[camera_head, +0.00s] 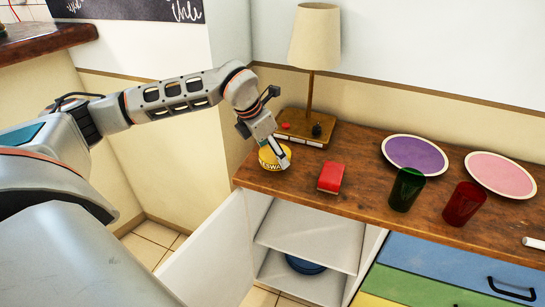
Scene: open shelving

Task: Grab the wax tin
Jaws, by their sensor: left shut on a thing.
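The wax tin (266,160) is a round yellow tin with dark lettering, partly hidden by the gripper. It is at the left end of the wooden cabinet top, in front of the lamp. My left gripper (279,157) reaches down over the tin from the upper left and is shut on it. I cannot tell whether the tin touches the wood or is slightly raised. My right gripper is not in view.
A lamp (312,40) stands behind the tin, and a red box (331,177) lies to its right. Further right are a green glass (406,190), a red glass (464,203), a purple plate (414,154) and a pink plate (501,174). Below, a white cabinet door (215,255) hangs open.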

